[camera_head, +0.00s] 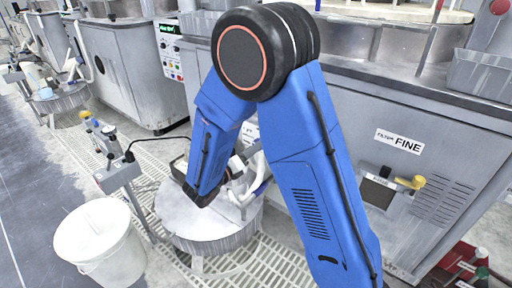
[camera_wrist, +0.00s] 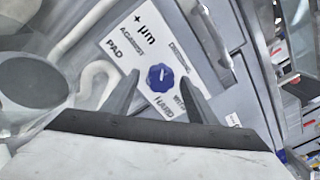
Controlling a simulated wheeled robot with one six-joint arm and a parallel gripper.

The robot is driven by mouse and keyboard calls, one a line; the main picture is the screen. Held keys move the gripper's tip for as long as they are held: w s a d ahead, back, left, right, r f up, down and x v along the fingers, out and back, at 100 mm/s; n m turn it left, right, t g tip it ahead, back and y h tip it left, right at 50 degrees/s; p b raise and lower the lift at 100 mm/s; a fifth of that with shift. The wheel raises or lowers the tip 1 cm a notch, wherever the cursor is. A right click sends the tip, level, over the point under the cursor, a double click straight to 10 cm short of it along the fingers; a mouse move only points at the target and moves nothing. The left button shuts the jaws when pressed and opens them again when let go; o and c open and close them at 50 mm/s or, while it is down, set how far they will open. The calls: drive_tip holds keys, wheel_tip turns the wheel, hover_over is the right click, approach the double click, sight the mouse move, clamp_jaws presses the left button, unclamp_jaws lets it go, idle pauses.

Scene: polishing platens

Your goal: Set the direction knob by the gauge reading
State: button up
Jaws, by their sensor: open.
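A blue knob (camera_wrist: 160,77) with a short white mark sits on a white label plate (camera_wrist: 142,50) in the wrist view. The mark stands nearly upright in the picture, tilted slightly. The plate reads "+ µm", "AGAINST" and "PAD" on one side and "WITH" and "HARD" on the other; another small label is unreadable. My gripper (camera_wrist: 161,80) is open, its two dark fingers on either side of the knob; I cannot tell whether they touch it. In the head view my arm hides the knob. I cannot make out a gauge reading in either view.
A round grey platen table (camera_head: 205,236) stands below my arm, with pale hoses beside it. A white bucket (camera_head: 98,240) and a metal stand (camera_head: 118,172) are to the left. A cabinet labelled "FILTER FINE" (camera_head: 399,141) is at right. Grated floor lies between.

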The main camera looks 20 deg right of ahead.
drive_tip(key=v, duration=1.5)
drive_tip(key=shift+s+a, duration=0.1)
drive_tip(key=shift+a, duration=0.05)
drive_tip(key=s+d+r+m+g+y, duration=0.2)
drive_tip(key=s+d+m+g, duration=0.4)
drive_tip(key=d, duration=0.4)
drive_tip(key=s+d+r+m+g+y, duration=0.2)
drive_tip(key=s+d+m+g, duration=0.2)
drive_tip(key=d+m, duration=0.5)
drive_tip(key=s+d+r+m+t+y, duration=0.1)
drive_tip(key=s+r+m+t+y, duration=0.1)
drive_tip(key=s+m+y, duration=0.3)
drive_tip(key=s+r+m+t+y, duration=0.2)
drive_tip(key=s+m+y, duration=0.3)
drive_tip(key=m, duration=0.9)
drive_tip(key=s+r, duration=0.1)
drive_tip(key=s, duration=0.2)
drive_tip(key=shift+s+d+y, duration=0.25)
drive_tip(key=shift+d+y, duration=0.05)
drive_tip(key=shift+d, duration=0.05)
